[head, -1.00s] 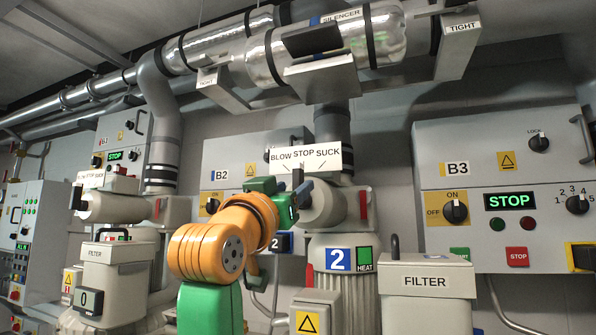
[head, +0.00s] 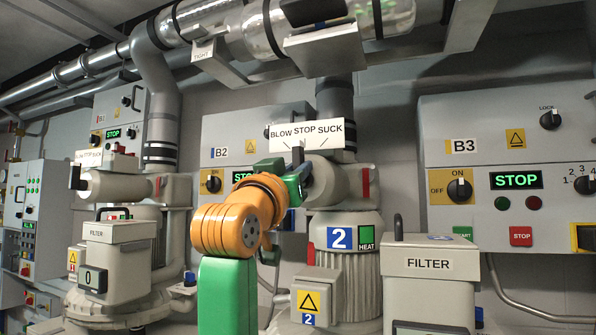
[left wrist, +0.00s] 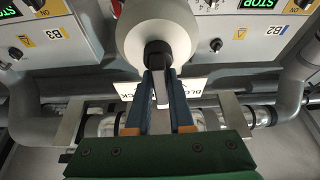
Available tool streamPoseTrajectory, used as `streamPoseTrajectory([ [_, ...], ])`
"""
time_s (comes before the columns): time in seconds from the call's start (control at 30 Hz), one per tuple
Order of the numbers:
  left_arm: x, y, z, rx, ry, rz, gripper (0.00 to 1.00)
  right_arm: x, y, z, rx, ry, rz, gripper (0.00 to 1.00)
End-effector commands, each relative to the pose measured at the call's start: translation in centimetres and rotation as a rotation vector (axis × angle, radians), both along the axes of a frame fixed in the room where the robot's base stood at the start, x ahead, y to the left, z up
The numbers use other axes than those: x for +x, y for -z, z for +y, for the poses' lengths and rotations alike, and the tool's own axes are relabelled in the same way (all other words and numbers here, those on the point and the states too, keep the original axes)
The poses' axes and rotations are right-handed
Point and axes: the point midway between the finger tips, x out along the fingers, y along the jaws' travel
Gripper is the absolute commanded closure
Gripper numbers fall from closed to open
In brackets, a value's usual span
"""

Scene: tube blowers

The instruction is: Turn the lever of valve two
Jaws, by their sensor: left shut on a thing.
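The valve two body (head: 328,178) is a grey cylinder above the blower marked 2, under a white sign (head: 305,133) reading BLOW STOP SUCK. Its dark lever (head: 298,155) stands roughly upright below the word STOP in the head view. My left gripper (head: 300,184) is at the front of the valve, partly hidden by its own orange and green arm. In the left wrist view, the two dark fingers of my left gripper (left wrist: 160,105) are shut on the grey lever (left wrist: 161,92), just below the round valve end (left wrist: 157,30). My right gripper is not in view.
A filter box (head: 432,262) stands at the right front, close to blower two (head: 345,250). Panel B3 (head: 510,170) is on the right wall and panel B2 (head: 225,150) behind my arm. A silencer pipe (head: 240,40) runs overhead. Another valve (head: 115,183) is at left.

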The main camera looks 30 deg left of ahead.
Motion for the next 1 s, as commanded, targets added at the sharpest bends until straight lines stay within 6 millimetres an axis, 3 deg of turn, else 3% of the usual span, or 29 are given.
streamPoseTrajectory([
  [0.7, -0.4, 0.0, 0.9, -0.519, -0.001, -0.132, 1.00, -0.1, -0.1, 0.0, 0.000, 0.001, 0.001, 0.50],
  [1.0, -0.4, 0.2, 1.1, -0.667, -0.002, -0.168, 1.00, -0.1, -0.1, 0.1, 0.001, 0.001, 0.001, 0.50],
])
